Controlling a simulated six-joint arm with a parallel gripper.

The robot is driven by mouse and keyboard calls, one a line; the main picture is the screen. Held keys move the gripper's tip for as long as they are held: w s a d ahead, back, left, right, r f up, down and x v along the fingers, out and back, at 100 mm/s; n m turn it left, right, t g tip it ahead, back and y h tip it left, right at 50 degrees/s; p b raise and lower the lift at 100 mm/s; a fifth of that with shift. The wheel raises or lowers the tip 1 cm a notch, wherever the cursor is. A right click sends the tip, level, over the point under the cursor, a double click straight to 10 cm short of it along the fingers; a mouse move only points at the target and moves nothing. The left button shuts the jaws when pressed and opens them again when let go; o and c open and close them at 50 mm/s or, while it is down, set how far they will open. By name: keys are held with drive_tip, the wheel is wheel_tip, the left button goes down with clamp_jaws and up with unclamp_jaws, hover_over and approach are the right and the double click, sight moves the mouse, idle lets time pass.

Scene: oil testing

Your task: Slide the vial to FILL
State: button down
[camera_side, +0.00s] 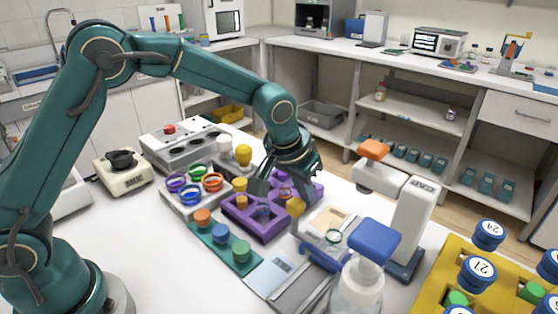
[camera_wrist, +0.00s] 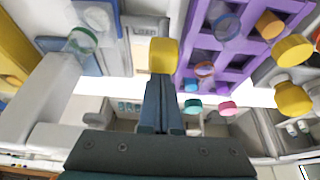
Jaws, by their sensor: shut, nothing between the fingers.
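A clear vial with a green ring (camera_side: 333,237) stands beside the white press stand. It also shows in the wrist view (camera_wrist: 82,40), to the left of my fingers. My gripper (camera_side: 293,196) is over the right edge of the purple rack (camera_side: 243,223), left of the vial and apart from it. In the wrist view my gripper's fingers (camera_wrist: 161,85) are together. A yellow block-like piece (camera_wrist: 163,53) shows right at their tips; I cannot tell how it relates to them. A pale plate marked LOAD (camera_wrist: 143,27) lies beyond. No FILL marking is readable.
The press stand (camera_side: 410,215) and a blue-topped bottle (camera_side: 360,275) stand close to the vial. Left are a teal strip (camera_side: 215,240) with capped vials and a rack with colored rings (camera_side: 193,195). A yellow rack (camera_side: 425,300) is at the right.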

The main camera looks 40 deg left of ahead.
drive_tip(key=shift+s, duration=3.5)
drive_tip(key=shift+s, duration=1.25)
drive_tip(key=shift+w, duration=0.4)
wheel_tip(320, 180, up, 8)
drive_tip(key=shift+f, duration=0.2)
